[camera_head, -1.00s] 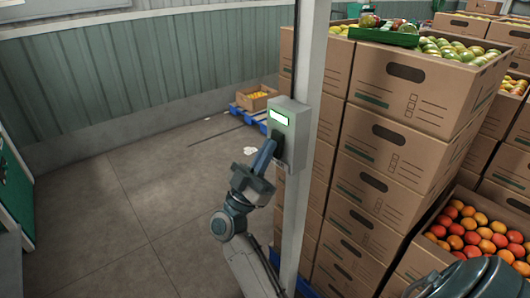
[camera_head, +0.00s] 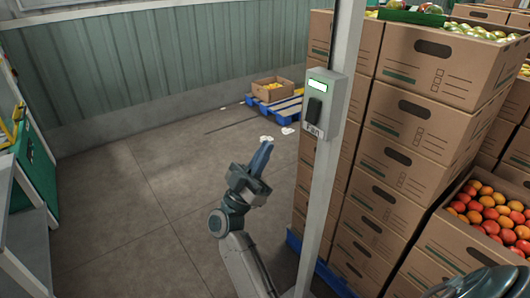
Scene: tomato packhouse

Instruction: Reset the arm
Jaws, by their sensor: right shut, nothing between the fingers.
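My right gripper (camera_head: 264,158) is shut and empty. It points up and away over the grey floor, left of the white post (camera_head: 327,190). My left gripper is not in view.
Stacked cardboard boxes (camera_head: 405,165) of tomatoes stand right of the post. A blue pallet (camera_head: 287,107) with a small box (camera_head: 272,92) lies behind. A grey bench (camera_head: 28,235) and green panel (camera_head: 40,170) are at left.

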